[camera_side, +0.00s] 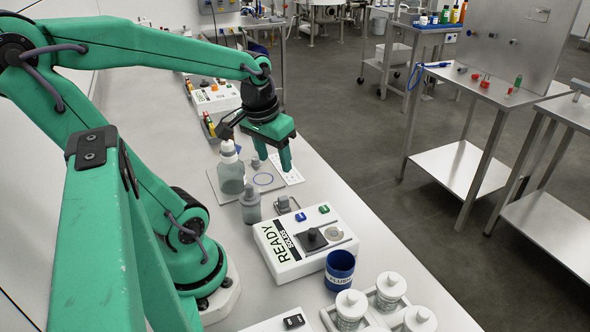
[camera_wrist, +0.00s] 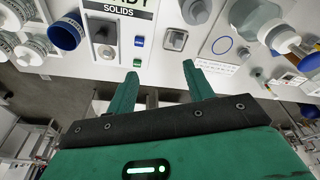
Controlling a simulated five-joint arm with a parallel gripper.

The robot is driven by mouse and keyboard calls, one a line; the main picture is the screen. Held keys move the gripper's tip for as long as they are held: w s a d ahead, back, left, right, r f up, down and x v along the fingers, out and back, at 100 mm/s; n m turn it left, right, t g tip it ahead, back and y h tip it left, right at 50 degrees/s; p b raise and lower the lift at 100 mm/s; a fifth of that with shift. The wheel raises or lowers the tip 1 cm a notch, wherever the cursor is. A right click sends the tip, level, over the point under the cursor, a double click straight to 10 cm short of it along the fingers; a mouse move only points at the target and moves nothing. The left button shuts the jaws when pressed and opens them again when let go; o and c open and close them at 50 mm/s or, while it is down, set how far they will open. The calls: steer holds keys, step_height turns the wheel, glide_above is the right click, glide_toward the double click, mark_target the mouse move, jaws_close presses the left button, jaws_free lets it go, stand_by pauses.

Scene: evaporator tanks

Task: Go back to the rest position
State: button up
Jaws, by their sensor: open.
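My green gripper (camera_side: 284,158) hangs above the white bench, near the bench's right edge in the side view. In the wrist view my gripper (camera_wrist: 163,82) shows two green fingers set apart with nothing between them. It is open and empty. Below it in the side view lie a grey mat (camera_side: 262,185) with a blue ring outline and a white printed card (camera_side: 290,174). A clear bottle with a white cap (camera_side: 230,172) stands behind the gripper on the left, apart from it.
A white READY SOLIDS box (camera_side: 277,257) stands on the bench, with a grey bottle (camera_side: 250,207) behind it. A blue cup (camera_side: 340,268) and several white-lidded jars (camera_side: 350,307) stand nearer. A steel table (camera_side: 480,88) stands to the right across open floor.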

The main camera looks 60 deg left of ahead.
steer(key=d+r+m+t+h, duration=0.1)
steer(key=d+r+m+t, duration=0.2)
steer(key=d, duration=0.6)
steer(key=shift+w+d+r+m, duration=0.4)
steer(key=shift+r+m, duration=0.55)
steer(key=shift+m, duration=0.05)
